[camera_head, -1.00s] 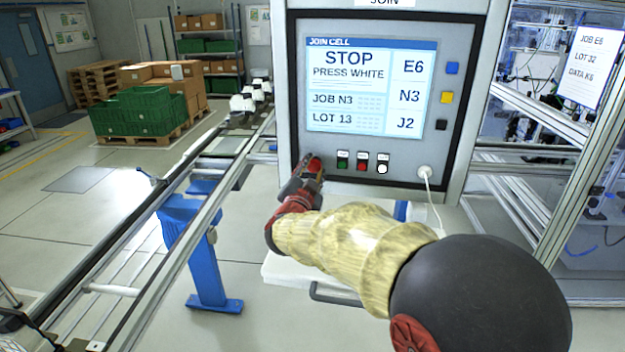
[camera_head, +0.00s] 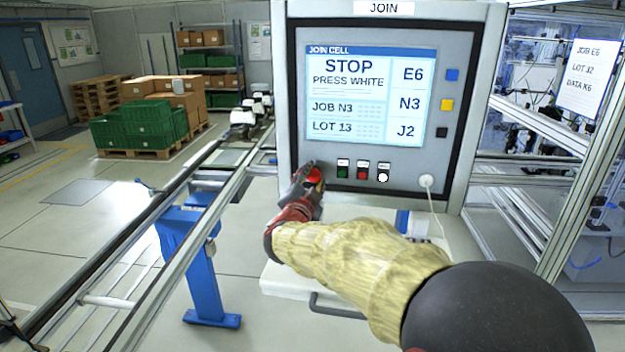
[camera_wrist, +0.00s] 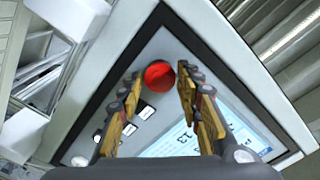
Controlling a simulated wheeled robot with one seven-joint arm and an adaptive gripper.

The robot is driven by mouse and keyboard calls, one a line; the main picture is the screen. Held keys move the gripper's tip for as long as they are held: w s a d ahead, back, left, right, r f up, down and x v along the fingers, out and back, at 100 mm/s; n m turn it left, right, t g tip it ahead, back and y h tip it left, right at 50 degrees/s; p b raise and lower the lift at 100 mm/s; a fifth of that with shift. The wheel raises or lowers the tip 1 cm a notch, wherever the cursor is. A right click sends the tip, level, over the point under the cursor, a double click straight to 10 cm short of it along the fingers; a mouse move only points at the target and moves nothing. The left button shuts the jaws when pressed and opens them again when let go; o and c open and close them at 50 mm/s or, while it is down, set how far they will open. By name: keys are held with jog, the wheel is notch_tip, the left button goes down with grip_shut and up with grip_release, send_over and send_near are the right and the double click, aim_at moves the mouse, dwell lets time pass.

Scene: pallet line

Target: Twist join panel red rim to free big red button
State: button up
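The join panel (camera_head: 455,110) is a light grey cabinet with a dark frame and a lit screen (camera_head: 372,97) reading "STOP PRESS WHITE". The big red button (camera_head: 314,175) is at the panel's lower left corner. In the wrist view the red button (camera_wrist: 159,76) shows as a round red cap between and just beyond my fingertips. My gripper (camera_head: 308,184) is at the button in the head view and partly hides it. In the wrist view my gripper (camera_wrist: 160,82) is open, with one finger on each side of the button. Contact with the rim cannot be told.
Small green (camera_head: 342,171), red (camera_head: 362,173) and white (camera_head: 383,174) buttons sit right of the big button. A white cable plug (camera_head: 426,181) is further right. A rail conveyor (camera_head: 190,225) runs along the left. A white ledge (camera_head: 285,282) juts out below the panel.

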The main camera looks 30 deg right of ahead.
jog(key=o, duration=0.3)
jog(key=v, duration=1.2)
dwell(0.3)
